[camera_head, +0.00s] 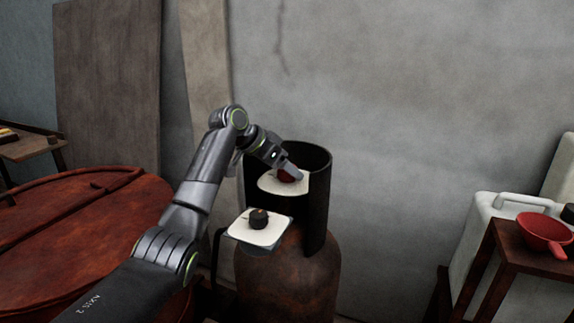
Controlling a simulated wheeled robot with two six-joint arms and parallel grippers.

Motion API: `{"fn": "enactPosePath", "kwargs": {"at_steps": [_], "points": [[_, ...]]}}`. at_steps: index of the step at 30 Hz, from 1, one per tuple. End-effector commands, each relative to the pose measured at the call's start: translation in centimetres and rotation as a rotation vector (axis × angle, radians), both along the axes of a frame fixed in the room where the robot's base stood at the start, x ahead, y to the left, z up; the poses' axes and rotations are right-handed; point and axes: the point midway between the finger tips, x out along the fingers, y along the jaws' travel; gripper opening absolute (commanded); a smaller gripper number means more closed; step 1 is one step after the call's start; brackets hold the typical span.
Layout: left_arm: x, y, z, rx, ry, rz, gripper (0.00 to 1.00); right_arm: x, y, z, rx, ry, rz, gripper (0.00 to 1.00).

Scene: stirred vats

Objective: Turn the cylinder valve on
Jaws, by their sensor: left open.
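A rusty brown gas cylinder (287,275) stands upright against the wall, with a dark collar (317,215) around its top. A dark red valve knob (286,176) shows inside the collar's front opening, against a pale off-white patch. My left gripper (294,174) reaches in from the left, its fingers at the knob and partly covering it. It is open; whether the fingers touch the knob I cannot tell. My right gripper is not in view.
A pale square plate with a dark round knob (259,217) sits in front of the collar. A large red-brown vat lid (75,240) is at the left. A red pan (545,232) rests on a wooden stand at the right, beside a white jerrycan (480,220).

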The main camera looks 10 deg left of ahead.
Motion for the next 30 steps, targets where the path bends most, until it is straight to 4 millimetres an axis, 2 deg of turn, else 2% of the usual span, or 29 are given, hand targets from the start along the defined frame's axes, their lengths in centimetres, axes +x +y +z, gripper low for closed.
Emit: {"fn": "enactPosePath", "kwargs": {"at_steps": [12,22,30], "points": [[0.42,-0.45,-0.7,0.0,-0.001,-0.001,0.69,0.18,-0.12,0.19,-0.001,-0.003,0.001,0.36],[0.41,-0.45,-0.65,0.0,-0.001,-0.001,0.26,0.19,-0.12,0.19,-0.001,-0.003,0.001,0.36],[0.41,-0.47,-0.56,0.001,-0.001,0.026,0.24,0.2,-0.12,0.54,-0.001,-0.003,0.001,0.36]]}}
